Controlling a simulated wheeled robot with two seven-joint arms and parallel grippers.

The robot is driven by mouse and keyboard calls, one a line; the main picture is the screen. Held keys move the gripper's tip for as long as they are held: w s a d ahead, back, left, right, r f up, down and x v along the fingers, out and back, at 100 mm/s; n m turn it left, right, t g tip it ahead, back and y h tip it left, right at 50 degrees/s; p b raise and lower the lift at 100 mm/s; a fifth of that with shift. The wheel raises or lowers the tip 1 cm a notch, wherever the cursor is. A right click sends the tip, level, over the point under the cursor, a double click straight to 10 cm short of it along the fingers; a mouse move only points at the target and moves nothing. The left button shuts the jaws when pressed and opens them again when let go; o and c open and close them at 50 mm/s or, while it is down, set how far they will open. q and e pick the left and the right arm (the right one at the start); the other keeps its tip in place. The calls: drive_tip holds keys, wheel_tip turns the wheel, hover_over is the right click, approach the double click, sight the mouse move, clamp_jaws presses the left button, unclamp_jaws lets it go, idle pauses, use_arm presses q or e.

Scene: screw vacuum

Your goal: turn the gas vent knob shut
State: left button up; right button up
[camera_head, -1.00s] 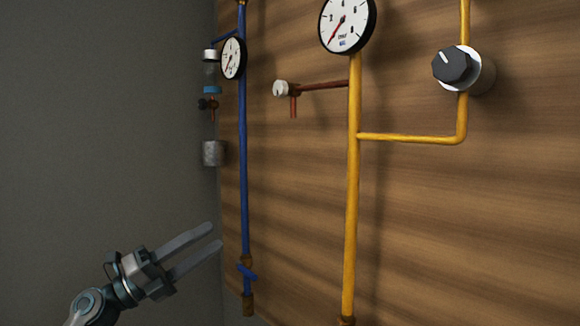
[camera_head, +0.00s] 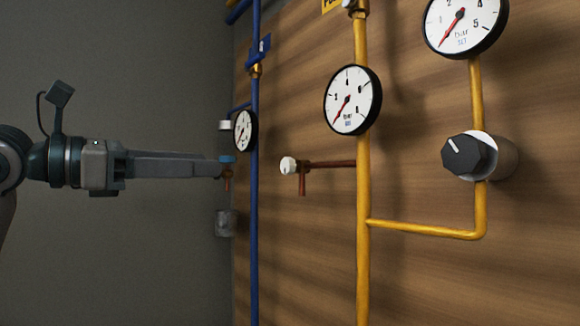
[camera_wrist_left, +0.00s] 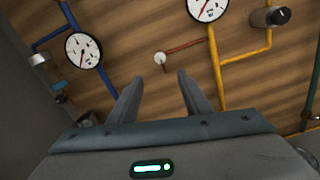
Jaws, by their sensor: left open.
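A small white knob (camera_head: 288,165) sits at the left end of a thin copper-brown branch (camera_head: 330,164) off the yellow pipe (camera_head: 363,210). A short brown stub hangs below it. In the left wrist view the white knob (camera_wrist_left: 159,58) appears just beyond the fingertips, between them. My left gripper (camera_head: 220,167) is open and empty, left of the knob and apart from it. In the left wrist view its two fingers (camera_wrist_left: 160,78) are spread. A dark knob (camera_head: 470,155) with a white pointer line sits on the yellow pipe's right branch. My right gripper is out of view.
A gauge (camera_head: 353,100) is on the yellow pipe above the brown branch, and another gauge (camera_head: 465,22) is at upper right. A blue pipe (camera_head: 255,200) with a gauge (camera_head: 245,131) runs left of the knob. The wood panel (camera_head: 310,255) below the knob is bare.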

use_arm(q)
drive_tip(key=shift+d, duration=0.15)
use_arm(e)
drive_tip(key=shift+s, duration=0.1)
use_arm(q)
drive_tip(key=p, duration=0.7)
approach(284, 167)
drive_tip(key=x, duration=0.9)
drive_tip(key=shift+w+d+r, duration=0.1)
drive_tip(key=shift+d, duration=0.15)
drive_tip(key=shift+w+d, duration=0.35)
drive_tip(key=shift+d, duration=0.1)
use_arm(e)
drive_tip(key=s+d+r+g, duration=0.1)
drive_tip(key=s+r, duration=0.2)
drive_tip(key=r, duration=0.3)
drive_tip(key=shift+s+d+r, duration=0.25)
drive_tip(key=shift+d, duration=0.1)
use_arm(q)
drive_tip(key=c, duration=1)
drive_tip(key=shift+c, duration=0.2)
